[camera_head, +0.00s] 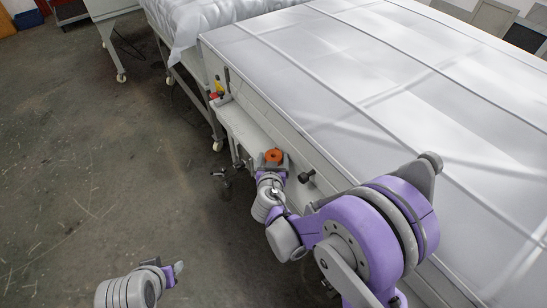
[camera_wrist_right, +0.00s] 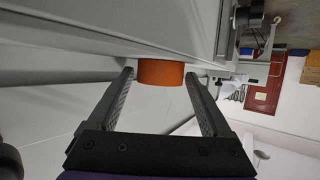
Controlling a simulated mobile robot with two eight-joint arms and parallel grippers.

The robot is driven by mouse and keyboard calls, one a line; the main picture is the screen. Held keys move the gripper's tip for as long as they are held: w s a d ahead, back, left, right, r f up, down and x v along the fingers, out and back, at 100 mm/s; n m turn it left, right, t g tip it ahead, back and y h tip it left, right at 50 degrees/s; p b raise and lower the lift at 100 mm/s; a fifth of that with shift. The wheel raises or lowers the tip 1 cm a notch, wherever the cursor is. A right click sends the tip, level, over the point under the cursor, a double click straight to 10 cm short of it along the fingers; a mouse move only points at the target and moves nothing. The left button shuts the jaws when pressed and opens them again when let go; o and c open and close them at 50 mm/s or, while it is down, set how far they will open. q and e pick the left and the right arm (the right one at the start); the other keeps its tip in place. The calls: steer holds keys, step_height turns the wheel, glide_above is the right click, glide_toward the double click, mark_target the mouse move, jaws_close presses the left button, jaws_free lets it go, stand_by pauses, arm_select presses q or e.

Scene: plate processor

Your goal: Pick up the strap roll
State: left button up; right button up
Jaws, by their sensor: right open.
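The strap roll (camera_head: 273,156) is a small orange ring on the narrow ledge along the side of the large machine. My right gripper (camera_head: 271,163) is open at the roll. In the right wrist view the orange roll (camera_wrist_right: 161,73) sits between and just beyond the tips of the two open fingers (camera_wrist_right: 160,78), with a small gap visible on its right side. Whether a finger touches it on the left I cannot tell. My left gripper (camera_head: 172,271) is at the lower left over the floor, far from the roll; its jaw state is unclear.
The large plate processor (camera_head: 330,70) with its shiny top fills the right side. A black knob (camera_head: 306,176) sticks out just right of my right gripper. Yellow and red controls (camera_head: 217,89) are farther along the ledge. The floor (camera_head: 80,180) at left is open.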

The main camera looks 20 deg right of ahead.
steer(key=shift+c, duration=0.2)
steer(key=c, duration=1.1)
steer(key=shift+r, duration=0.1)
steer(key=shift+c, duration=0.2)
